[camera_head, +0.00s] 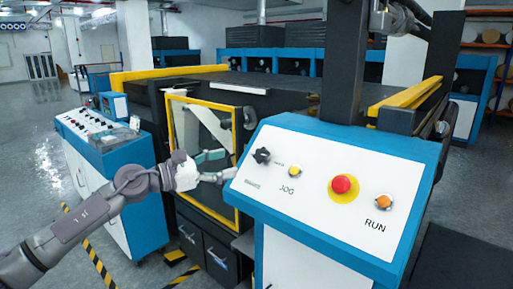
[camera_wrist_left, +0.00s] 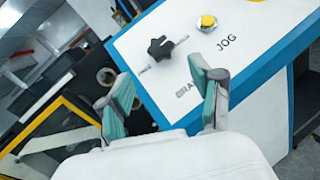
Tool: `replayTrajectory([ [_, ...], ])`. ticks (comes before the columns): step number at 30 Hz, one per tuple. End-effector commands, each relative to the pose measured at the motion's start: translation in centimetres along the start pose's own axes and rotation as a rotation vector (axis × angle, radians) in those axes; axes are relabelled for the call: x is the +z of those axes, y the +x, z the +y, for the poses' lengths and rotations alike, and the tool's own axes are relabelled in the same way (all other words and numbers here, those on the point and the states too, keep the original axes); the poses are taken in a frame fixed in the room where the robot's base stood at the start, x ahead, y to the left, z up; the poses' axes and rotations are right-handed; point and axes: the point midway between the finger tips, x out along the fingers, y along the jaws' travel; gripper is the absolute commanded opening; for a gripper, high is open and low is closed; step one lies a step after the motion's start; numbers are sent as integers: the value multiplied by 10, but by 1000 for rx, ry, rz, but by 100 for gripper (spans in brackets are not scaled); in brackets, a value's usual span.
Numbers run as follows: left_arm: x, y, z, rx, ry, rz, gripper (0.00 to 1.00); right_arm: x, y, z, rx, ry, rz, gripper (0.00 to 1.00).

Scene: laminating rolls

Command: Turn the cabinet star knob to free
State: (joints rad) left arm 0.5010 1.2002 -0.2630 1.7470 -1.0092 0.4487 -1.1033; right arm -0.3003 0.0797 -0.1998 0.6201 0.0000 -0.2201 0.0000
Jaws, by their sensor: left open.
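The black star knob (camera_head: 261,156) sits at the left end of the white sloped panel (camera_head: 310,183) on the blue cabinet. In the left wrist view the knob (camera_wrist_left: 160,47) is on the panel ahead of and between the fingertips, with a gap to them. Small lettering stands around it, too small to read fully. My left gripper (camera_head: 218,164) is open and empty, left of the panel edge and a little short of the knob. The left gripper's teal finger pads also show in the left wrist view (camera_wrist_left: 165,88). My right gripper is not seen.
Right of the knob are a yellow JOG button (camera_head: 295,171), a red emergency button (camera_head: 343,185) and an orange RUN button (camera_head: 384,201). A yellow-framed guard (camera_head: 238,170) stands behind my left gripper. A second console (camera_head: 100,135) stands at left.

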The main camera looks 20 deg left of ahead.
Motion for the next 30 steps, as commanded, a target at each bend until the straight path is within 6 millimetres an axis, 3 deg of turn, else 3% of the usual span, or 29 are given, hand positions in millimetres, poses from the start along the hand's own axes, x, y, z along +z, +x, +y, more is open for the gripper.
replayTrajectory([
  [1,11,13,2,-1,-4,-7,65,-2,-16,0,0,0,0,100],
  [3,10,29,3,0,-5,-7,65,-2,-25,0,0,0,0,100],
  [13,4,86,1,0,-5,-3,65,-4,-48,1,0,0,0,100],
  [18,1,97,0,-1,-5,-1,65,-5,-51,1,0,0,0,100],
  [27,0,98,0,0,-4,0,65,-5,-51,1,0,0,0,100],
  [30,0,98,0,0,-4,0,48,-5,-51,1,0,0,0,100],
])
